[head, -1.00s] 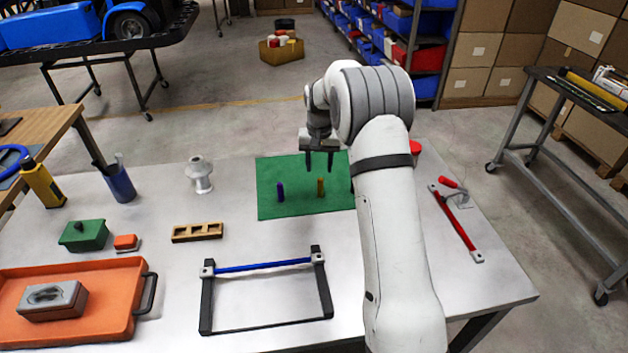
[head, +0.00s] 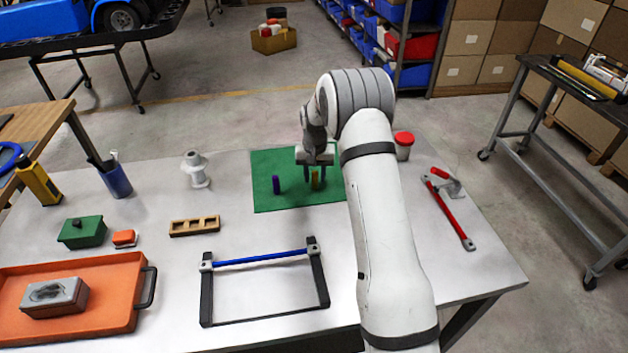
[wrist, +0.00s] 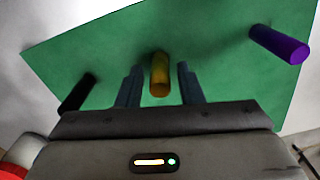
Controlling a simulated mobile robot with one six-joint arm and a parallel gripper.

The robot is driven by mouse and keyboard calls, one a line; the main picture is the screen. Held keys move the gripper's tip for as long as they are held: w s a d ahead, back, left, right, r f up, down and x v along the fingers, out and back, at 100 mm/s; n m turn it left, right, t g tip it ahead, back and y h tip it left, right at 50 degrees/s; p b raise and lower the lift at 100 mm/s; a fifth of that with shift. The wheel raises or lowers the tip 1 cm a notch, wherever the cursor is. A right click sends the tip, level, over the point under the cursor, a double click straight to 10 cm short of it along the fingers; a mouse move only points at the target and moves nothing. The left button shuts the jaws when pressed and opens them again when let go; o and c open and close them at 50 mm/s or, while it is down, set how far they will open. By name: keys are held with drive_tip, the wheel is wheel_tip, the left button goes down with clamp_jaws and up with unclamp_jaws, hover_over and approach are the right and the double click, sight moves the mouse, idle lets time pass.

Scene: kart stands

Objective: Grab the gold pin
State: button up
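The gold pin (head: 315,180) stands upright on the green mat (head: 262,202). My gripper (head: 315,176) is down over the gold pin. In the wrist view the gold pin (wrist: 159,76) is between the two fingers of my gripper (wrist: 160,84). A gap shows on each side of it, so the fingers are open. The purple pin (wrist: 279,44) is at the upper right there, clear of the fingers. A dark pin-like shape (wrist: 78,92) shows left of the fingers on the mat (wrist: 215,60); I cannot tell what it is.
A white spool-like part (head: 195,170) and a wooden block with slots (head: 194,226) are left of the mat. A blue-barred frame (head: 262,260) lies in front. A red-lidded jar (head: 404,146) and a red-handled bar (head: 450,212) are right of my arm.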

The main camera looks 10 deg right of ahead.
clamp_jaws()
